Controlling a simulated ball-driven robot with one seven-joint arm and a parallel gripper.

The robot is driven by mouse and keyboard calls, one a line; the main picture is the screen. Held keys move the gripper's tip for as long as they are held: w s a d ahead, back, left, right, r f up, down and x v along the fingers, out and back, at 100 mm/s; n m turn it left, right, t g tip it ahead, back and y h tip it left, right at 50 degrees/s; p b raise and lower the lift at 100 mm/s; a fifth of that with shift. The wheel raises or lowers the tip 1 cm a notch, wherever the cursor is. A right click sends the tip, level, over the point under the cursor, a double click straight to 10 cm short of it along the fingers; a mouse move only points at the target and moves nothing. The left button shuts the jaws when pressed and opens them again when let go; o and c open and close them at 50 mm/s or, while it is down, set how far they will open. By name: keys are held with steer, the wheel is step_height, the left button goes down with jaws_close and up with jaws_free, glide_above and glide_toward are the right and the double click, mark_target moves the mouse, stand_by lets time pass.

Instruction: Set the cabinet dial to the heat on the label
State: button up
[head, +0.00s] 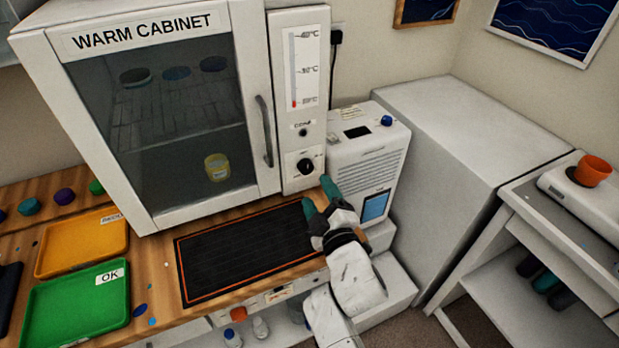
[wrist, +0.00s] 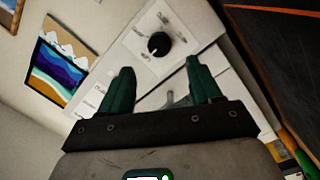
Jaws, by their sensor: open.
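The warm cabinet (head: 140,22) stands on the wooden bench, its glass door shut. Its black dial (head: 305,166) sits low on the white panel right of the door. The dial also shows in the wrist view (wrist: 159,45), beyond my fingers; its setting is too small to read. A thermometer scale (head: 305,68) is above it, with red only near the bottom. My gripper (head: 319,197) is open and empty, with green fingers, just below and right of the dial and apart from it. In the wrist view my gripper (wrist: 156,80) points toward the dial. A yellow-lidded jar (head: 217,167) is inside the cabinet.
A white device (head: 368,150) stands close right of the cabinet panel. A black mat (head: 240,258) lies in front of the cabinet. Orange (head: 82,243) and green (head: 78,305) trays are at left. The door handle (head: 264,130) juts out left of the dial.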

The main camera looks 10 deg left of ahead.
mark_target(307, 170)
steer(key=b+x, duration=0.1)
steer(key=x, duration=0.6)
steer(key=c, duration=1)
